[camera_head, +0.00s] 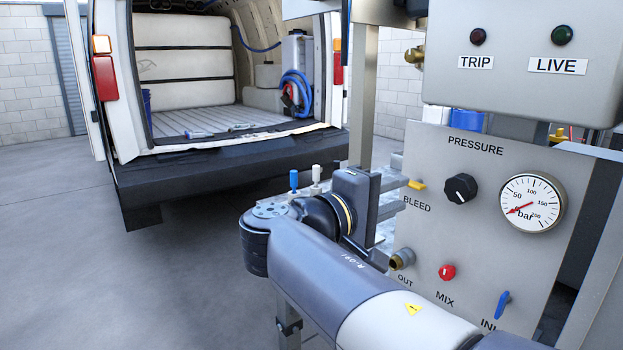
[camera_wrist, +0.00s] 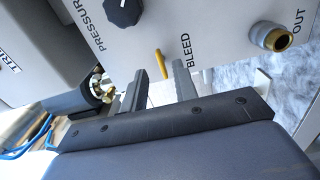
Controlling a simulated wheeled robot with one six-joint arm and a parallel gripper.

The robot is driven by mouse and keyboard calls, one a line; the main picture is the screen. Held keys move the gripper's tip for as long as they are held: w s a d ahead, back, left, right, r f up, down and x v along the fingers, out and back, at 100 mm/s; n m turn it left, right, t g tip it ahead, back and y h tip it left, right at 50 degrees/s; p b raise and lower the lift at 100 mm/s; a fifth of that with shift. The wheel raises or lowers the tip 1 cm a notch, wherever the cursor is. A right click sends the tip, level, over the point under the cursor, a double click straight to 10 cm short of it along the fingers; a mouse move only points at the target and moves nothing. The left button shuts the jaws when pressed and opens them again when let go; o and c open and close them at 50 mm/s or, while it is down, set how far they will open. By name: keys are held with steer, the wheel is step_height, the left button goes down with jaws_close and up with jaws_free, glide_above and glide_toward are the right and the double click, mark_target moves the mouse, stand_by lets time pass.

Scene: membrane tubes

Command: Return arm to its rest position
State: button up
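My gripper (camera_head: 398,196) is in front of the left edge of the grey control panel (camera_head: 420,240), with my arm stretched toward it from the lower right. In the wrist view my gripper (camera_wrist: 159,70) shows two dark fingers standing apart with nothing between them. The yellow BLEED lever (camera_head: 417,185) is just past the fingertips; in the wrist view the lever (camera_wrist: 160,63) lines up with the gap. I cannot tell the exact distance between them.
The panel bears a black knob (camera_head: 461,188), a pressure gauge (camera_head: 532,202), a red MIX knob (camera_head: 447,272), a blue lever (camera_head: 502,304) and a brass OUT fitting (camera_head: 402,258). A metal post (camera_head: 362,100) rises behind my wrist. An open van (camera_head: 220,150) stands at left; floor between is clear.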

mark_target(415, 189)
steer(key=p+v, duration=0.1)
steer(key=v, duration=0.6)
steer(key=b+x, duration=0.2)
steer(key=x, duration=0.9)
steer(key=shift+s+f, duration=0.1)
steer(key=shift+r+n+p, duration=0.4)
steer(key=shift+p, duration=0.3)
steer(key=n+p, duration=0.3)
steer(key=shift+r+n, duration=0.2)
steer(key=shift+n, duration=0.2)
steer(key=n+p, duration=0.3)
steer(key=shift+w+a+f+n+p, duration=0.15)
steer(key=shift+n+p, duration=0.3)
steer(key=shift+n, duration=0.55)
